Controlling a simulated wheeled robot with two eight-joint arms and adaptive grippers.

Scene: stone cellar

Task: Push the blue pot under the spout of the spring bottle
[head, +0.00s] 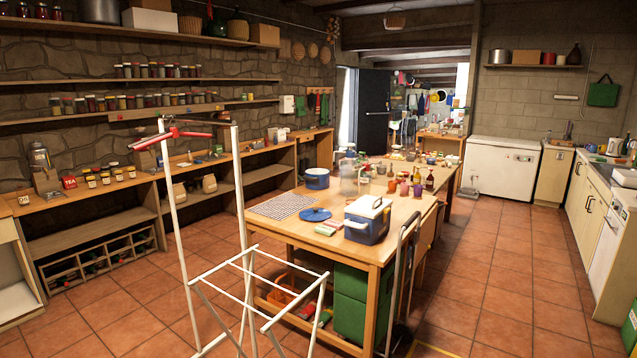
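The blue pot (317,180) stands upright on the wooden table (300,238), near its far left edge. A large clear bottle (349,178) stands just right of the pot and looks like the spring bottle. Its spout is too small to make out, and I cannot tell whether the pot touches the bottle. Neither of my grippers is in view.
A blue cooler box (366,228) and a checked cloth (284,206) lie on the table. Several jars and bottles (417,186) stand behind. A white metal frame (238,180) stands in front of the table's left side. Tiled floor (500,290) is clear to the right.

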